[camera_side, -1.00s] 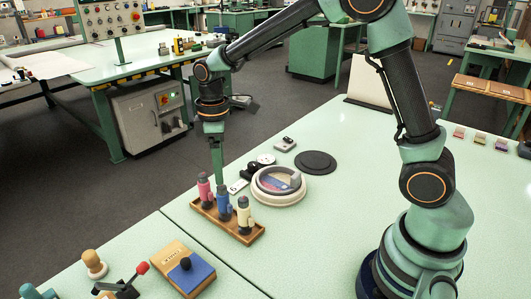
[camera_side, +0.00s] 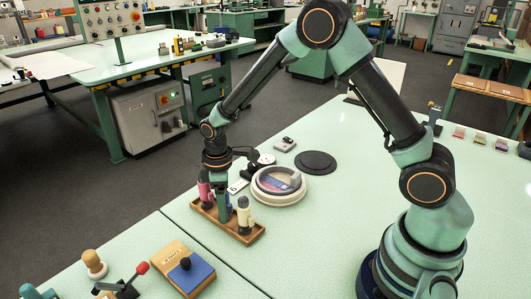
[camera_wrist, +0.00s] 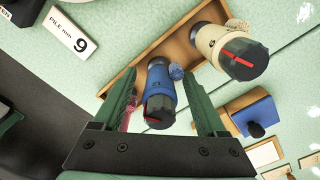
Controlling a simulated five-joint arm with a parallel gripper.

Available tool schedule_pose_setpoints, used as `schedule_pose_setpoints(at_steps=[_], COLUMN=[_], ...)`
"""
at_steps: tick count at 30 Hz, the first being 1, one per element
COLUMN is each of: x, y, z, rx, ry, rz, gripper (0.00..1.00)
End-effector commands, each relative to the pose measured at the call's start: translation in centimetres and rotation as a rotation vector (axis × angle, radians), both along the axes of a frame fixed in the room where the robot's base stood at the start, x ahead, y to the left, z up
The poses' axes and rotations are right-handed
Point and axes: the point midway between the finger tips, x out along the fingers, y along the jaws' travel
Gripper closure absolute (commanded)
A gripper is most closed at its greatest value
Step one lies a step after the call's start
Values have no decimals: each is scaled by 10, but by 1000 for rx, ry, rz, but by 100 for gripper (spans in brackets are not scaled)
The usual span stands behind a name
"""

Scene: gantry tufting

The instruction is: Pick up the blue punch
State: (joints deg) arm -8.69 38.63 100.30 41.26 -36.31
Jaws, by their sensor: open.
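The blue punch (camera_wrist: 160,85) stands between the two fingers of my gripper (camera_wrist: 161,76) in the wrist view, with a gap on each side. In the side view my gripper (camera_side: 221,200) is lowered over the wooden tray (camera_side: 256,234) and hides most of the blue punch. My gripper is open and not closed on anything. The cream punch (camera_side: 244,213) stands in the tray to the right; it also shows in the wrist view (camera_wrist: 216,42). The pink punch (camera_side: 204,190) stands to the left, largely hidden behind a finger in the wrist view.
A round cased dial (camera_side: 279,186) and a dark disc (camera_side: 316,162) lie behind the tray. A card marked 9 (camera_wrist: 68,34) lies beside it. A wooden block with a blue pad (camera_side: 186,268) and a red-knobbed lever (camera_side: 142,268) are at the front left.

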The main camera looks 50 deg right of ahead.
Motion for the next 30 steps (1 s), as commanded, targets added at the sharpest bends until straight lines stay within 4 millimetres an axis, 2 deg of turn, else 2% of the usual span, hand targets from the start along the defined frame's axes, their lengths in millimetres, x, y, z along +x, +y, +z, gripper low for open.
schedule_pose_setpoints(at_steps=[7,8,12,13,14,23,30], x=[0,0,0,0,0,1,2], y=[0,0,0,0,0,0,0], z=[-2,-2,-2,-2,-2,-1,18], rx=[0,0,0,0,0,1,1], ry=[-1,-1,-1,-1,-1,-2,-5], rz=[0,0,0,0,0,0,0], gripper=[26,30,83,95,100,100,100])
